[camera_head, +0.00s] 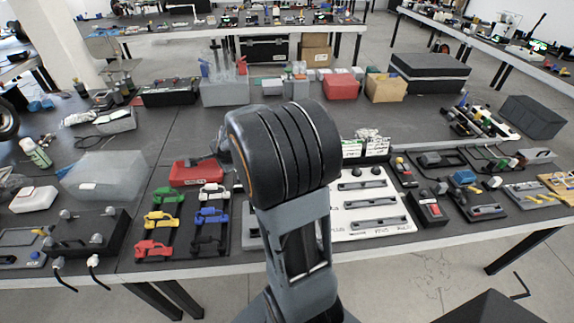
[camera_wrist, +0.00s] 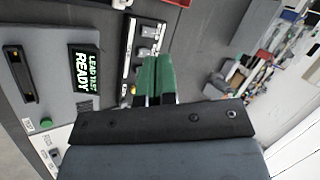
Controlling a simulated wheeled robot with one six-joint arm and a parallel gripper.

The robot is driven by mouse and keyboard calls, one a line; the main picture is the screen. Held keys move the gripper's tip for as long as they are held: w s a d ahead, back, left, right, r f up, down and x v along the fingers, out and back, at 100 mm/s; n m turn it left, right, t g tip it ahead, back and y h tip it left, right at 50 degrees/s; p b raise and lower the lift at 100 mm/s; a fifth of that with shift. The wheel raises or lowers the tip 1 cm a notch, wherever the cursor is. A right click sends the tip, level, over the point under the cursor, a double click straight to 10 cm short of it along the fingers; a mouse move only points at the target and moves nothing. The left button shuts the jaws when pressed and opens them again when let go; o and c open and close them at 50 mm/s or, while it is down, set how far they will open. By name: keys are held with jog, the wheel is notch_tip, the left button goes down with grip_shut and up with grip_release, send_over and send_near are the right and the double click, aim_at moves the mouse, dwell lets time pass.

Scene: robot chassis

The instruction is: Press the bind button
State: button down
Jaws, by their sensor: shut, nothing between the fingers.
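My gripper (camera_wrist: 158,78) shows in the wrist view with its two green fingers together, shut and empty. It is over the dark table, right of a grey panel (camera_wrist: 45,85). This panel carries a lit display (camera_wrist: 85,68) with green and white text that seems to end in "READY". A small round green button (camera_wrist: 45,123) sits at the panel's lower left, beside a small white label I cannot read. I cannot tell whether it is the bind button. The fingers are apart from it. In the head view my arm stands in front and hides the gripper and this panel.
In the head view the table holds a white panel (camera_head: 393,218) with black handles, a box with a red button (camera_head: 432,209), colored clips (camera_head: 158,219) and a red case (camera_head: 196,172). A black box (camera_head: 429,72) stands behind. Bare table (camera_head: 185,125) lies left of my arm.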

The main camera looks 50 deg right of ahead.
jog(key=s+d+f+m+g+h+p, duration=0.1)
jog(key=d+f+m+h+p, duration=0.1)
jog(key=d+m, duration=0.7)
jog(key=s+d+f+m+g+h+p, duration=0.1)
jog(key=d+f+m+h+p, duration=0.2)
jog(key=d+f+m, duration=0.4)
jog(key=d+m+h, duration=0.1)
jog(key=d+m, duration=0.2)
jog(key=d, duration=0.5)
jog(key=shift+s+d+g, duration=0.3)
jog(key=shift+d, duration=0.1)
jog(key=shift+f, duration=0.2)
notch_tip(320, 180, down, 8)
jog(key=b, duration=0.6)
jog(key=shift+r+b, duration=0.15)
jog(key=shift+b, duration=0.25)
jog(key=shift+f+b, duration=0.4)
jog(key=shift+b, duration=0.05)
jog(key=shift+f+b, duration=0.2)
jog(key=shift+b, duration=0.1)
jog(key=shift+f+b, duration=0.25)
jog(key=shift+b, duration=0.1)
